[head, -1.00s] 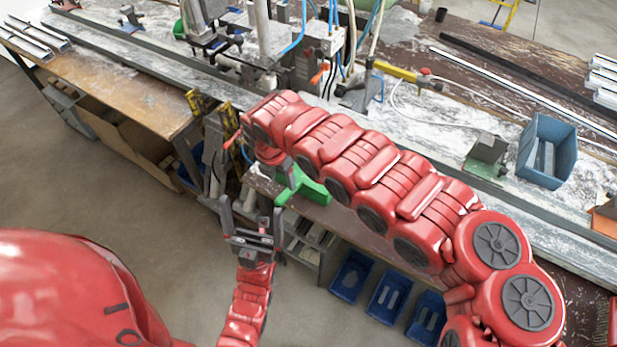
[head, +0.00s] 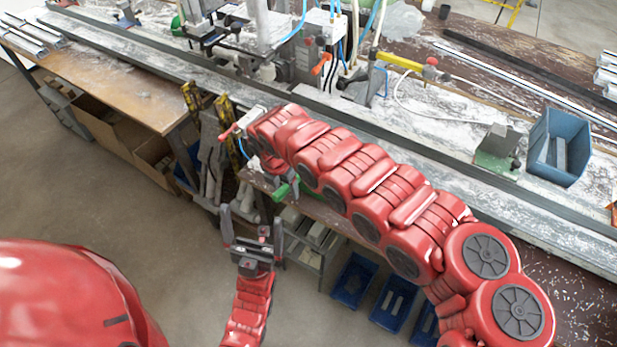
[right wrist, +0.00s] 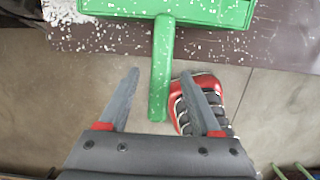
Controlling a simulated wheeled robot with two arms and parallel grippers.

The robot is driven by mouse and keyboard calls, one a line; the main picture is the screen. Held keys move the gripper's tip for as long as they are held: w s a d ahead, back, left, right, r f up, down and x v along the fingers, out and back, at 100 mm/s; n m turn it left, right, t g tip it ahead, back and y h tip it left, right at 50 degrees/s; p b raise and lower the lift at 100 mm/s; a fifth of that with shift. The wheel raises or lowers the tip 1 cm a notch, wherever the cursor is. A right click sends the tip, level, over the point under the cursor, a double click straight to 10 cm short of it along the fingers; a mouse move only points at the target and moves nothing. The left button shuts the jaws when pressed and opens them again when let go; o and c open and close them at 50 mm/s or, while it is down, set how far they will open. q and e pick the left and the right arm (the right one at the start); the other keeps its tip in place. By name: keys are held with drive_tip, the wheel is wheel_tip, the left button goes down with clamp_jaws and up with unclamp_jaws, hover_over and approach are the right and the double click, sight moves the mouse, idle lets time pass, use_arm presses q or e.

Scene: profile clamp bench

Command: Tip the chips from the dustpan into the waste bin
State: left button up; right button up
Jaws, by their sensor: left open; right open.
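The green dustpan (right wrist: 172,10) lies at the bench edge in the right wrist view, with pale chips on its pan. Its handle (right wrist: 159,85) points toward me, past the edge. My right gripper (right wrist: 160,72) is open, with a finger on each side of the handle; I cannot tell whether they touch it. In the head view my right arm hides most of the dustpan; a green bit (head: 283,190) shows below it. My left gripper (head: 252,210) is open and empty, in front of the bench edge. I cannot make out which container is the waste bin.
White chips litter the bench (head: 450,135). A clamp machine (head: 300,50) with hoses stands on it at the back. A blue box (head: 560,148) stands to the right. Blue bins (head: 354,280) sit under the bench. The floor (head: 130,225) at left is clear.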

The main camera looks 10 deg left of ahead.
drive_tip(key=shift+c, duration=0.6)
clamp_jaws()
idle(0.6)
drive_tip(key=shift+r, duration=0.15)
wheel_tip(320, 180, up, 12)
drive_tip(key=p, duration=0.6)
drive_tip(key=shift+p, duration=0.3)
idle(0.3)
